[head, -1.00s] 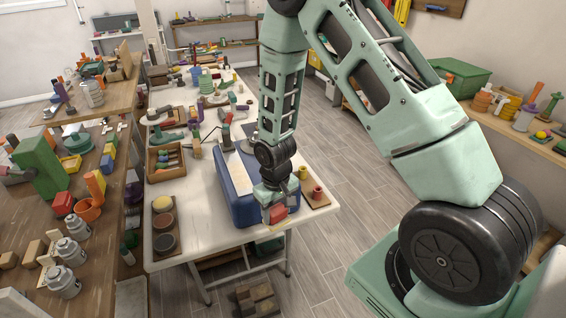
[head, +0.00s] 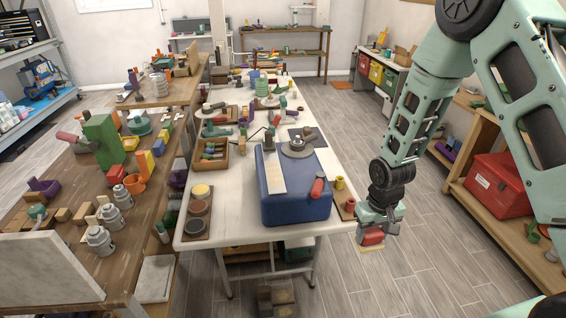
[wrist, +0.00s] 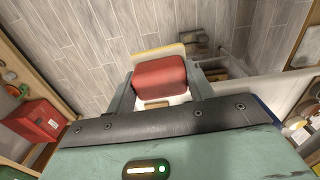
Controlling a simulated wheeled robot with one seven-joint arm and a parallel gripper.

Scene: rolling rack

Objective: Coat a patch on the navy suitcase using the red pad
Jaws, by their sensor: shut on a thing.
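The navy suitcase (head: 296,207) lies on the white table near its front right corner. A pale rectangular patch (head: 274,175) covers the left part of its top. My gripper (head: 373,234) is shut on the red pad (wrist: 160,76), which has a pale yellow face on its far side. The pad hangs over the floor, right of the table edge, apart from the suitcase. In the head view the red pad (head: 371,239) shows below my gripper. The suitcase is mostly hidden in the wrist view.
The floor (head: 400,270) right of the table is clear.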

